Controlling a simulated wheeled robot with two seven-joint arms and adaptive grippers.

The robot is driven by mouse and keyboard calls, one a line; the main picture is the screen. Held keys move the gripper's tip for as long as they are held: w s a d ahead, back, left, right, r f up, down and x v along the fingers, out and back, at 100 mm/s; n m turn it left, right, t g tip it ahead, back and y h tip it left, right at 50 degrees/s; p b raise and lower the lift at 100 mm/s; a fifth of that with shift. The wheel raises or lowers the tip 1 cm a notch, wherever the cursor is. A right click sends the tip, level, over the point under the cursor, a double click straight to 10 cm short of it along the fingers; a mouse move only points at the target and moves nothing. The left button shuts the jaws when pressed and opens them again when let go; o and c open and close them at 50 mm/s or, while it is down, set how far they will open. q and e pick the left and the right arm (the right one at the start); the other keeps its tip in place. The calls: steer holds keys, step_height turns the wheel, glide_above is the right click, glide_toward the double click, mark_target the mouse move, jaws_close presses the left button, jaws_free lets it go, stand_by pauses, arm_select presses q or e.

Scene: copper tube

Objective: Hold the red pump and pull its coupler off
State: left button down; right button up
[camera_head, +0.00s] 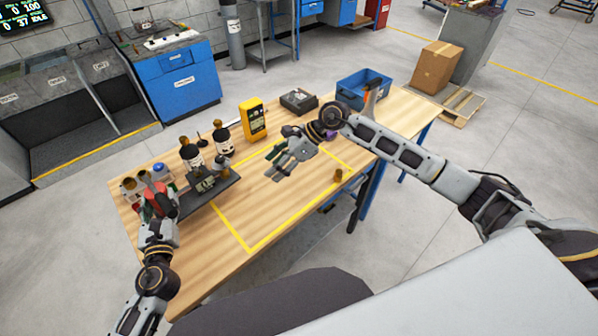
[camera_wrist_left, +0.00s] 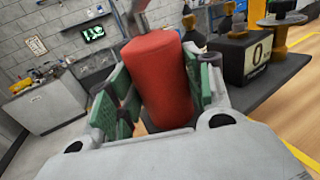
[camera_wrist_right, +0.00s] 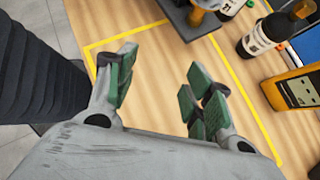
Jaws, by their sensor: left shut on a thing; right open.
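The red pump (camera_wrist_left: 160,80) is a red cylinder with a metal rod at its top, seen large in the left wrist view. My left gripper (camera_head: 155,207) is shut around it, with the green pads on its sides. In the head view only a little red shows. I cannot make out the coupler for certain. A gauge block with a display (camera_wrist_left: 247,58) stands on a dark base plate (camera_head: 215,197) beside the pump. My right gripper (camera_head: 278,165) is open and empty above the table, right of the plate; its spread green fingers (camera_wrist_right: 158,88) show in the right wrist view.
Dark bottles (camera_head: 222,138) and a yellow meter (camera_head: 253,119) stand behind the plate. A small brass piece (camera_head: 338,175) lies near the table's right front edge. A blue bin (camera_head: 357,90) is at the far end. Yellow tape marks mostly clear wood in the middle.

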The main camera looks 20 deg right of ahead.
arm_select(q)
steer(key=shift+r, duration=0.35)
arm_select(e)
steer(key=w+d+f+n+h, duration=0.15)
steer(key=d+h, duration=0.25)
steer(key=d, duration=0.6)
steer(key=r+g+h, duration=0.1)
steer(key=g+h, duration=0.1)
steer(key=h, duration=0.3)
glide_above(339, 171)
arm_select(q)
steer(key=shift+w, duration=0.1)
arm_select(e)
steer(key=shift+w+d, duration=0.15)
steer(key=shift+w, duration=0.05)
steer(key=shift+f, duration=0.15)
arm_select(q)
steer(key=shift+f+b, duration=1.65)
arm_select(e)
steer(key=shift+f, duration=3.25)
steer(key=shift+f, duration=0.1)
